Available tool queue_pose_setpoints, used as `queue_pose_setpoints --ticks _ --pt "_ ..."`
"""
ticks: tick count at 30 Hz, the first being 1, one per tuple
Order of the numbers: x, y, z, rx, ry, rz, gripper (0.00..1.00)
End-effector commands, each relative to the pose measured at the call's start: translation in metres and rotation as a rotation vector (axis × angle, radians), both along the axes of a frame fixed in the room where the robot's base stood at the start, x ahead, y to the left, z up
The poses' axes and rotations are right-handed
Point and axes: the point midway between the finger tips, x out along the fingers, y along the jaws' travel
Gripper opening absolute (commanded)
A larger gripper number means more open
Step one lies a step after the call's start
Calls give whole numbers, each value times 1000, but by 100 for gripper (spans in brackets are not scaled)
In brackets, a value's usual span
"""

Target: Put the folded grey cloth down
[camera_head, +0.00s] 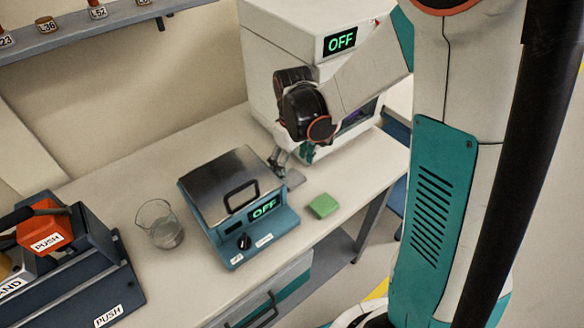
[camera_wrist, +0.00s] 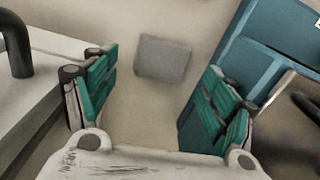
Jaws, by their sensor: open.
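The folded grey cloth (camera_wrist: 163,59) lies flat on the pale bench top in the wrist view, a small square between my finger lines and a little beyond the fingertips. In the head view it (camera_head: 294,178) shows as a small grey patch just right of the teal device, partly hidden by my gripper. My gripper (camera_wrist: 157,88) is open, its two teal-padded fingers wide apart with nothing between them. In the head view my gripper (camera_head: 283,165) points down just above the cloth; the exact gap is hard to tell.
A teal device (camera_head: 252,217) with a steel lid and handle reads OFF, left of the cloth. A green block (camera_head: 323,205) lies in front of the cloth, near the bench edge. A glass beaker (camera_head: 160,224) stands farther left. A white OFF-display box (camera_head: 283,62) stands behind.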

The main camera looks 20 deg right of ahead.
Motion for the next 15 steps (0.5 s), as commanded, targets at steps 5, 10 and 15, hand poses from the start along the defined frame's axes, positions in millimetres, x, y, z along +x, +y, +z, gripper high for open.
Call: queue_pose_setpoints --ticks 5,10,15 --pt "-1 -2 45 0 0 0 78" --pt "-1 -2 75 0 0 0 78" --pt "-1 -2 91 0 0 0 78"
